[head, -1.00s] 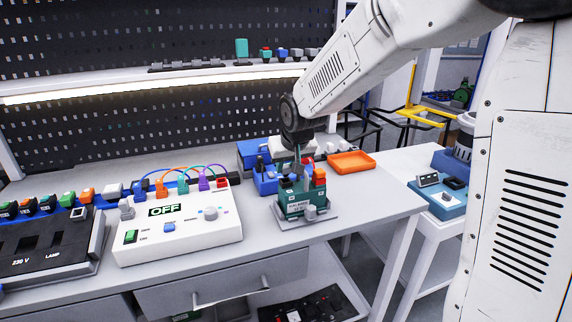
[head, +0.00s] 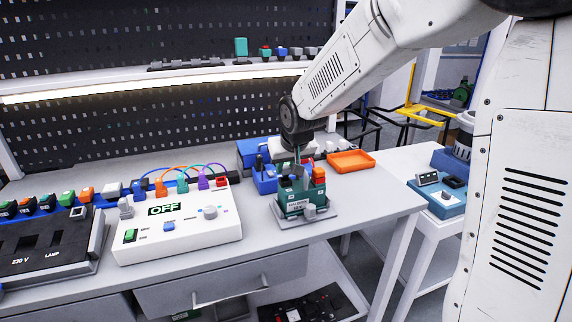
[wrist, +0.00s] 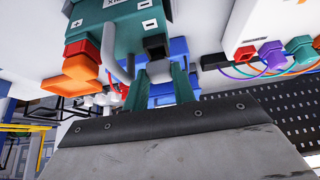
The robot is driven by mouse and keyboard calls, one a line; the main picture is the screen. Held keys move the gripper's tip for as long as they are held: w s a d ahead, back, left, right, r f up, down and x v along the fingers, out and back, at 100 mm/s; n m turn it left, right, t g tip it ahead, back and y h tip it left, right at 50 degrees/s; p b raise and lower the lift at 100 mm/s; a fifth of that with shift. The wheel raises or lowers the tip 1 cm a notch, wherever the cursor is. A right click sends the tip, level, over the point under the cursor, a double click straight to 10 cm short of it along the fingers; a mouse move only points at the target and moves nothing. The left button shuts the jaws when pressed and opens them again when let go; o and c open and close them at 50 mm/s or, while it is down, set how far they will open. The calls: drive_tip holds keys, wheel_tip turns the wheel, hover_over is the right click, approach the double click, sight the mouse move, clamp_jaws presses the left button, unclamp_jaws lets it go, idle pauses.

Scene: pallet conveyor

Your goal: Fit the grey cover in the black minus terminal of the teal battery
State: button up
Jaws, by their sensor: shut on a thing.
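The teal battery (head: 296,206) stands on a grey plate on the bench, and its teal body also fills the upper left of the wrist view (wrist: 118,27). Its black minus terminal (wrist: 155,42) is just ahead of my fingertips. My gripper (wrist: 160,76) points down over the battery in the head view (head: 297,168). It is shut on the small grey cover (wrist: 158,69), which sits between the fingers, close to the black terminal. Whether the cover touches or enters the terminal cannot be told.
A white control box (head: 190,238) reading OFF, with coloured plugs and wires, stands left of the battery. Blue bins (head: 265,180) are close behind it. An orange tray (head: 351,162) lies to the right. The bench edge is in front.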

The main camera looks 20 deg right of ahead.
drive_tip(key=shift+f, duration=0.95)
drive_tip(key=o, duration=1)
drive_tip(key=shift+o, duration=0.2)
drive_tip(key=v, duration=0.8)
drive_tip(key=s+d+g, duration=0.1)
drive_tip(key=s+g, duration=0.1)
drive_tip(key=s, duration=1.4)
drive_tip(key=s+d+r+g, duration=0.1)
drive_tip(key=s+d+g, duration=0.1)
drive_tip(key=s, duration=1.5)
drive_tip(key=shift+r+g, duration=0.2)
drive_tip(key=shift+g, duration=0.1)
